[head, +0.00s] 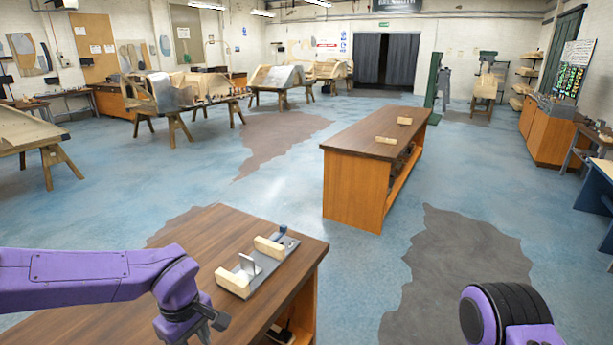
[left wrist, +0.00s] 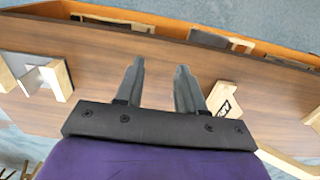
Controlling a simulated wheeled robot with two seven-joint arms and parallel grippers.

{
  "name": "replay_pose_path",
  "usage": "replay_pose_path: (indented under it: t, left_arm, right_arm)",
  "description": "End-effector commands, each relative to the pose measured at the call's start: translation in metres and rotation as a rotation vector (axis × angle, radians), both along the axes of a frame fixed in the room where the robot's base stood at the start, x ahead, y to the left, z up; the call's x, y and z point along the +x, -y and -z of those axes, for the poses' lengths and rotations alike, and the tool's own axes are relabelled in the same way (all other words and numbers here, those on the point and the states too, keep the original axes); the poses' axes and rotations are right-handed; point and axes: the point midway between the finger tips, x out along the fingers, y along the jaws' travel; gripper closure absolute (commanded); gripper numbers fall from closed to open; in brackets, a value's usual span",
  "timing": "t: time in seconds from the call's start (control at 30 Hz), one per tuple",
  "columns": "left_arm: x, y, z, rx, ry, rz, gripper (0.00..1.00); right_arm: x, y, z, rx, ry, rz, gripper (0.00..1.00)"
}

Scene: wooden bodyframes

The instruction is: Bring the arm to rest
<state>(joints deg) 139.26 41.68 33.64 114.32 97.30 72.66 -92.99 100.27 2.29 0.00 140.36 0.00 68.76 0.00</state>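My left arm (head: 90,280) comes in from the left, over the near wooden bench (head: 215,225). My left gripper (left wrist: 158,85) shows in the left wrist view with its two grey fingers apart and nothing between them. It hangs over the brown bench top (left wrist: 90,60); I cannot tell how high. My right arm (head: 515,320) shows only in part at the bottom right of the head view, and its gripper is outside the picture.
On the near bench, a grey plate (head: 265,264) bears pale wooden blocks (head: 233,282) and an upright metal piece. A wooden piece with a dark mark (left wrist: 228,102) lies right of my left fingers. A second bench (head: 350,185) stands beyond, with open blue floor between.

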Motion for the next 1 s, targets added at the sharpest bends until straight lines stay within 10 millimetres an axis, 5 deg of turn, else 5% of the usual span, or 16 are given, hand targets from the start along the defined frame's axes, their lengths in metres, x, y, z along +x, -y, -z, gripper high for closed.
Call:
replay_pose_path:
  t: [0.37,0.57,0.77,1.0]
  left_arm:
    - [-0.018,-0.022,0.051,0.187,-0.011,-0.013,0.62]
    - [-0.04,-0.047,0.097,0.362,0.008,-0.001,0.62]
    - [-0.083,-0.079,0.158,0.56,0.091,0.097,0.62]
    - [-0.163,-0.091,0.222,0.551,0.219,0.327,0.62]
  right_arm:
    - [0.0,0.0,0.0,0.0,0.0,0.0,0.38]
    - [0.0,0.0,0.0,0.0,0.0,0.0,0.38]
    - [0.0,0.0,0.0,0.0,0.0,0.0,0.38]
    - [0.0,0.0,0.0,0.0,0.0,0.0,0.38]
